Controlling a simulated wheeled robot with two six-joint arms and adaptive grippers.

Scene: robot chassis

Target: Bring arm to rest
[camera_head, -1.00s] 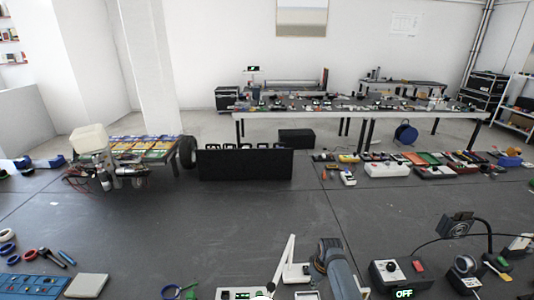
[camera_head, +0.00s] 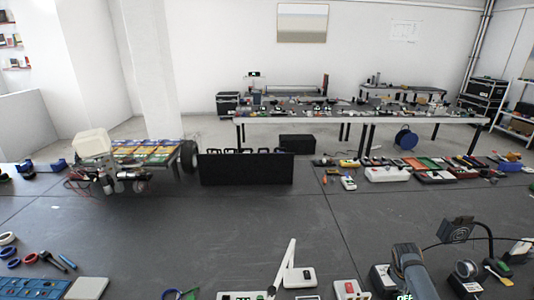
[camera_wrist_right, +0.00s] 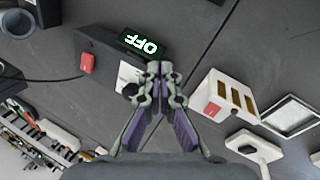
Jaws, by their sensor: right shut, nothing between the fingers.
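My right arm (camera_head: 410,268) comes in from the bottom edge in the head view, right of the middle; its fingers are not clear there. In the right wrist view my right gripper (camera_wrist_right: 160,70) is shut and empty, its fingertips together. Behind the tips is a black box with a lit OFF display (camera_wrist_right: 146,44) and a red switch (camera_wrist_right: 87,63). In the head view my arm partly covers that black box (camera_head: 382,278). My left gripper is in neither view.
A white box with a red button (camera_head: 350,288) stands left of my arm, and a lamp-like stand (camera_head: 458,229) to its right. A wheeled chassis (camera_head: 135,152) and a black bin (camera_head: 246,169) stand farther back. The middle of the dark table is clear.

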